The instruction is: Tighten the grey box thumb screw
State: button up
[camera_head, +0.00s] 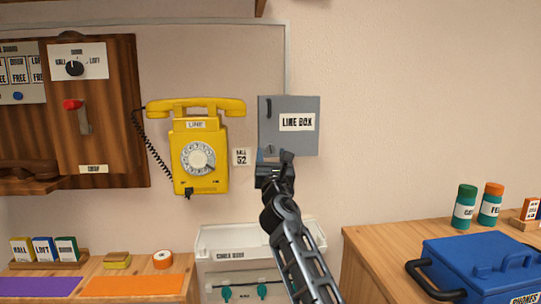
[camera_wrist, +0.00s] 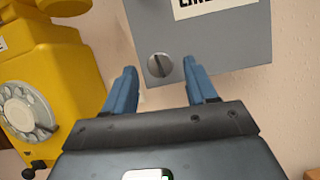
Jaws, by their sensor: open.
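The grey box (camera_head: 302,137), labelled LINE BOX, is on the wall right of the yellow phone; its lower part also fills the top of the wrist view (camera_wrist: 232,45). Its thumb screw (camera_wrist: 160,65) is a round grey slotted head near the box's lower left corner, with the slot close to upright. My gripper (camera_wrist: 165,78) is open and empty. Its two blue fingers point toward the box, and the screw shows between the fingertips in the picture. I see no contact with it. In the head view my gripper (camera_head: 272,158) covers part of the box's lower left edge.
A counter (camera_head: 375,255) with a blue case (camera_head: 480,262) is at right. The wall right of the box is bare.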

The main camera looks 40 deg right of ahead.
jog(key=shift+w+d+r, duration=0.25)
jog(key=shift+w+d, duration=0.15)
jog(key=shift+w, duration=0.15)
jog(key=shift+c, duration=0.4)
grip_shut()
